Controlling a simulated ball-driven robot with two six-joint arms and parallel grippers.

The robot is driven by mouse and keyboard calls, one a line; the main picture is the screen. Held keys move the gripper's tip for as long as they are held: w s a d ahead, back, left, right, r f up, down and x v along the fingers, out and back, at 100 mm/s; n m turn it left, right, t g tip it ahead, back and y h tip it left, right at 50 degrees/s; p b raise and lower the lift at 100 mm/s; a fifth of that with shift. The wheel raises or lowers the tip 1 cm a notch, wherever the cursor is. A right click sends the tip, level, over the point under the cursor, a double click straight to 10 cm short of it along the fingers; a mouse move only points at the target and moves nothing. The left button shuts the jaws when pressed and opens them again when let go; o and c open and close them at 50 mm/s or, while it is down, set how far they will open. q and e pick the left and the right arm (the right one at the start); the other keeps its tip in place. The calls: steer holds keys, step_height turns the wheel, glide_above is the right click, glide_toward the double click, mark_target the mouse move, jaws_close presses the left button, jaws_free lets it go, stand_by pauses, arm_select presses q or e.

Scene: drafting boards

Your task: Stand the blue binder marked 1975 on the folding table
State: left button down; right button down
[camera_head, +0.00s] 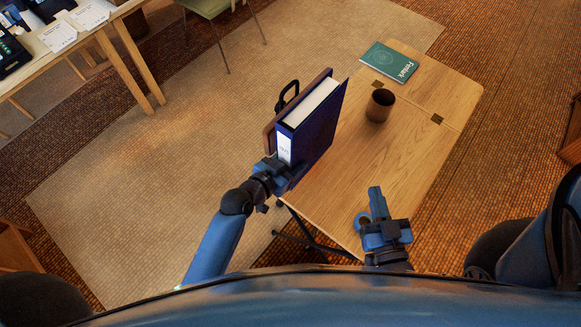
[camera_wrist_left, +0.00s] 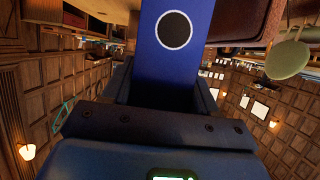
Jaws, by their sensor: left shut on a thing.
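The blue binder (camera_head: 321,130) is upright, its white page edges upward, at the left edge of the folding table (camera_head: 405,150). Its spine has a white label whose marking is too small to read. My left gripper (camera_head: 284,172) is shut on the binder's spine end. In the left wrist view the binder (camera_wrist_left: 174,65) rises from between the fingers (camera_wrist_left: 160,95), with a dark, white-ringed circle on it. I cannot tell whether its bottom touches the tabletop. My right gripper (camera_head: 377,205) is over the table's near end with nothing visible in it; its finger gap is unclear.
A brown case (camera_head: 269,140) with a black handle stands close against the binder's left side. A brown cup (camera_head: 380,105) and a green book (camera_head: 389,62) are on the table's far part. The middle of the tabletop is clear. A desk (camera_head: 85,40) stands at the upper left.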

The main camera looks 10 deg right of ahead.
arm_select(q)
step_height(320, 180, down, 3)
steer(key=shift+d+r, duration=0.1)
steer(key=shift+r, duration=0.05)
steer(key=shift+f, duration=0.45)
steer(key=shift+c, duration=1.6)
jaws_free()
steer(key=shift+f+b, duration=0.1)
steer(key=shift+b, duration=0.2)
steer(key=shift+s, duration=0.1)
steer(key=b+v, duration=0.2)
steer(key=v, duration=1)
